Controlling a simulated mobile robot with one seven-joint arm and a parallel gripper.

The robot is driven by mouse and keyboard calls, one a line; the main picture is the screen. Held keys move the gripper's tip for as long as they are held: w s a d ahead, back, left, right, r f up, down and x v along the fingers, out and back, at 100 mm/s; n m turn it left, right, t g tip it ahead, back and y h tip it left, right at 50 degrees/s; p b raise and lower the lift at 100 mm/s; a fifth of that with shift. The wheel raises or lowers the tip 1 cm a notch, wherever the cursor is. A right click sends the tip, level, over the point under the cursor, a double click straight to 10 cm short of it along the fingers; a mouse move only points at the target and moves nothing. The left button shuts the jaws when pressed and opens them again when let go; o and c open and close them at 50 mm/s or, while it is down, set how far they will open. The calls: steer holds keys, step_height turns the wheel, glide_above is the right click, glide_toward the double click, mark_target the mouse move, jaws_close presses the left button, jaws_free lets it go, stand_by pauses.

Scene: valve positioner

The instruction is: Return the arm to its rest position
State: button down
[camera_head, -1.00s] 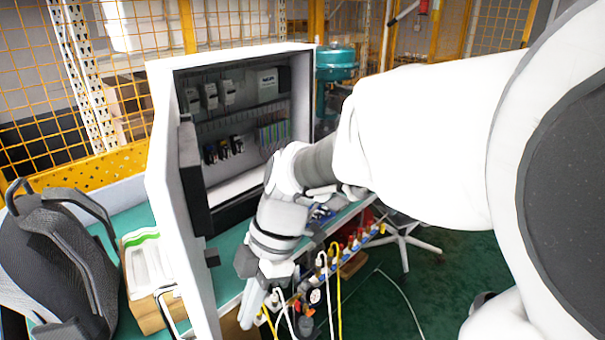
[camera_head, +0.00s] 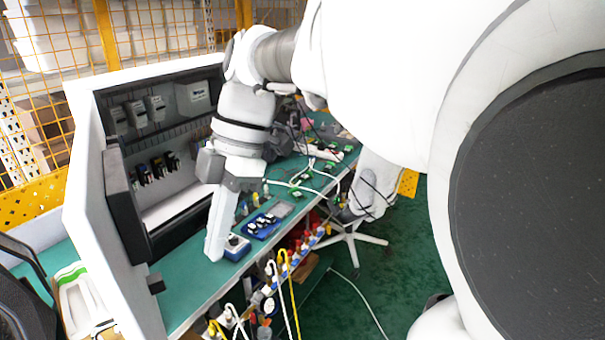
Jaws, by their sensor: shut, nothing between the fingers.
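My arm reaches in from the right, its wrist bent down over the green workbench (camera_head: 190,300). My gripper (camera_head: 214,256) points downward with its fingers together and nothing between them. Its tips show close in front of a small blue-and-white box (camera_head: 237,247) on the bench. I cannot tell whether they touch it. The open electrical cabinet (camera_head: 85,215) stands to the left of and behind my gripper. My forearm hides part of the background.
A blue tray with small parts (camera_head: 262,226) lies right of my gripper. Yellow and white cables (camera_head: 290,300) hang at the bench's front edge. A stool (camera_head: 350,245) stands on the green floor. Clear floor (camera_head: 400,270) lies to the right. A yellow mesh fence (camera_head: 60,30) stands behind.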

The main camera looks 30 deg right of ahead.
steer(key=s+d+f+m+t+h, duration=0.2)
steer(key=s+f+m+t, duration=0.1)
steer(key=m, duration=0.7)
steer(key=s+d+f+m+t+h, duration=0.2)
steer(key=s+f+m+t, duration=0.1)
steer(key=m, duration=0.7)
steer(key=shift+s+d+f+t, duration=0.25)
steer(key=shift+t, duration=0.15)
